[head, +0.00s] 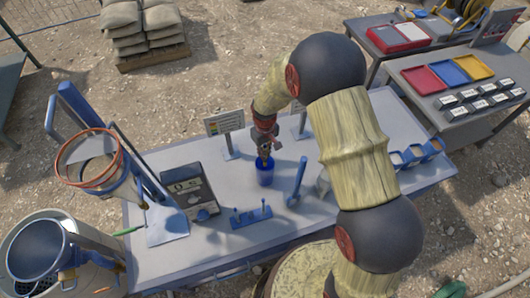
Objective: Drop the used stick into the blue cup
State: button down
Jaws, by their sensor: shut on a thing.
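The blue cup (265,177) stands upright on the grey workbench (230,182), near its middle. My gripper (264,155) points down directly over the cup's mouth, with its fingertips close to the rim. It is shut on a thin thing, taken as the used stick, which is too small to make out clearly. Any lower part of the stick is hidden by the fingers and the cup. I cannot tell whether the stick's end is inside the cup.
A blue rack (251,216) and a blue scoop-like tool (298,182) are in front of the cup. A scale (190,190) stands left, a sign (225,124) behind. Bare bench lies between the scale and cup.

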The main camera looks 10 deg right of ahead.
jog(key=c, duration=1.9)
grip_release()
jog(key=shift+o, duration=0.8)
jog(key=o, duration=1.1)
jog(key=shift+c, duration=0.2)
jog(key=shift+r+p, duration=2.65)
jog(key=shift+r, duration=2.35)
